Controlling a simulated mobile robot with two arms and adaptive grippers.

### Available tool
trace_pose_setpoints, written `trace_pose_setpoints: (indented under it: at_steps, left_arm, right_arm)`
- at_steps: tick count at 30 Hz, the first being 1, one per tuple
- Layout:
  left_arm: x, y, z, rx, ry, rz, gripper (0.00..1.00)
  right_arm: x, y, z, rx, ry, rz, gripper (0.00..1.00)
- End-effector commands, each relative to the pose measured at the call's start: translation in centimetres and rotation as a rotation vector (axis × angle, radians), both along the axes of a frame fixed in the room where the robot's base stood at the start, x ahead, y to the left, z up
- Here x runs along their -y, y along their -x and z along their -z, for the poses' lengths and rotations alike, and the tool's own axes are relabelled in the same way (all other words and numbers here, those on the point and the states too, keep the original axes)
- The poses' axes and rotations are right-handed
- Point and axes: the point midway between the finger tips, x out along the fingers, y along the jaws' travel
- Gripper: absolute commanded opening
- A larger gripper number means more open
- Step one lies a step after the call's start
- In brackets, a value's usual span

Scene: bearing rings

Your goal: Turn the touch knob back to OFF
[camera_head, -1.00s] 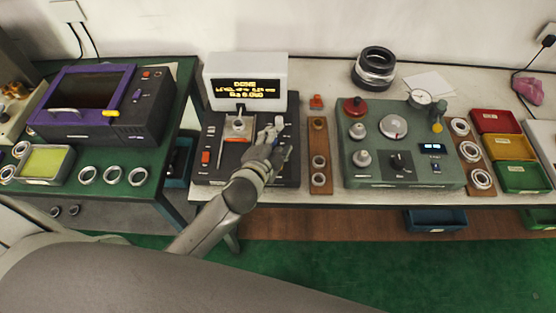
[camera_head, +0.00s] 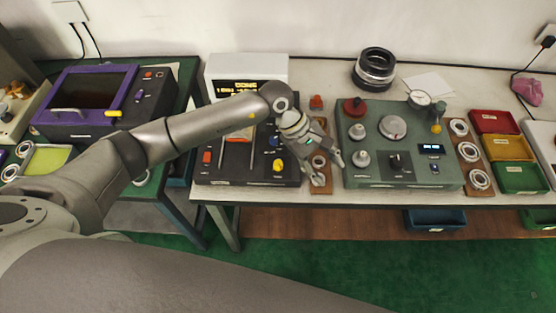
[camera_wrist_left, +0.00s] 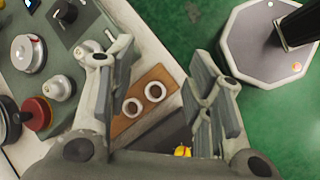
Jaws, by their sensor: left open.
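The lettering by the knobs is too small to read, so I cannot tell which is the touch knob. The green-grey tester (camera_head: 365,175) has a black knob (camera_head: 398,162) beside a small lit display (camera_head: 431,148); the knob also shows in the left wrist view (camera_wrist_left: 66,12). The dark machine (camera_head: 230,170) has a blue knob (camera_head: 274,141) and a yellow knob (camera_head: 279,165). My left gripper (camera_head: 328,171) is open and empty, above the wooden ring strip between the two machines. In the left wrist view its fingers (camera_wrist_left: 160,78) are apart. My right gripper is out of view.
The wooden strip (camera_wrist_left: 156,75) holds rings. A red knob (camera_head: 356,106), a silver dial (camera_head: 393,127) and a gauge (camera_head: 420,98) stand up from the tester. Coloured bins (camera_head: 520,178) stand at right.

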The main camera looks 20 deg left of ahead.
Motion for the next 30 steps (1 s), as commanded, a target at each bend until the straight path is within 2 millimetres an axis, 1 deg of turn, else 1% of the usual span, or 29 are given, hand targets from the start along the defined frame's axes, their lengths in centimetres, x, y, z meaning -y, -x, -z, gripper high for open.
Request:
trace_pose_setpoints:
  at_steps: [1, 2, 3, 6, 9, 12, 14, 16, 24, 30]
  left_arm:
    - [-2.9, -1.1, 0.5, 0.048, -0.127, 0.056, 0.47]
    - [-4.5, -1.6, 0.8, 0.069, -0.196, 0.088, 0.47]
    - [-6.5, -2.1, 1.0, 0.092, -0.279, 0.125, 0.47]
    - [-10.5, -3.3, 1.0, 0.123, -0.442, 0.190, 0.47]
    - [-12.8, -3.9, 0.8, 0.134, -0.535, 0.223, 0.47]
    - [-13.6, -4.0, 1.0, 0.134, -0.567, 0.236, 0.47]
    - [-13.6, -4.1, 1.5, 0.132, -0.570, 0.236, 0.47]
    - [-13.5, -4.0, 2.3, 0.130, -0.566, 0.236, 0.47]
    - [-13.3, -4.1, 7.2, 0.130, -0.565, 0.234, 0.47]
    - [-13.1, -4.2, 9.9, 0.132, -0.562, 0.235, 0.47]
  right_arm:
    - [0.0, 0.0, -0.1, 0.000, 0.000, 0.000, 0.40]
    - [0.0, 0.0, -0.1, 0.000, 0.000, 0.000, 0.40]
    - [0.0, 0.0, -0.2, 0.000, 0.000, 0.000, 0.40]
    - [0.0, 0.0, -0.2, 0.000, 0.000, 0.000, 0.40]
    - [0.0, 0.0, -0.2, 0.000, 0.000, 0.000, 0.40]
    - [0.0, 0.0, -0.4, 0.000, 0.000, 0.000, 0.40]
    - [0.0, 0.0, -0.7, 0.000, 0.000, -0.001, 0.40]
    - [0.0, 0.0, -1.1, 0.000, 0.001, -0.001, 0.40]
    - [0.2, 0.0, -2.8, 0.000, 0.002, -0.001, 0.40]
    - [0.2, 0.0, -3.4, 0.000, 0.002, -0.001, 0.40]
